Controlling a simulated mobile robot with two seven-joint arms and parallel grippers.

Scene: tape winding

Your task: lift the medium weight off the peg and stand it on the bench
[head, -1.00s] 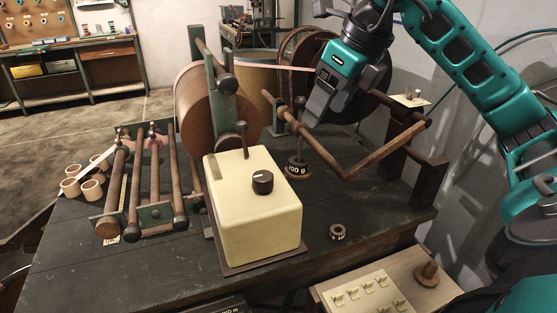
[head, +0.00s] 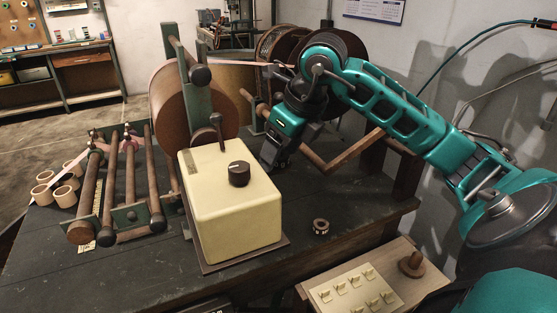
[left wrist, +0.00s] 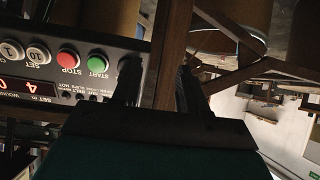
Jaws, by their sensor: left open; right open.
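The dark round weight (head: 282,163) with pale lettering is on the peg behind the cream box. It is mostly hidden by my right gripper, and I cannot read its full label. My right gripper (head: 270,158) points down at the weight with open jaws; I cannot tell whether its fingers touch it. A smaller dark ring weight (head: 321,227) lies on the bench (head: 130,275) near the front edge. My left gripper (left wrist: 158,78) shows only in the left wrist view, open, with a wooden bar (left wrist: 172,50) between its fingers.
The cream box (head: 230,205) with a knob stands left of the peg. A side shelf (head: 425,275) holds switches and a wooden peg. Bench around the ring is clear.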

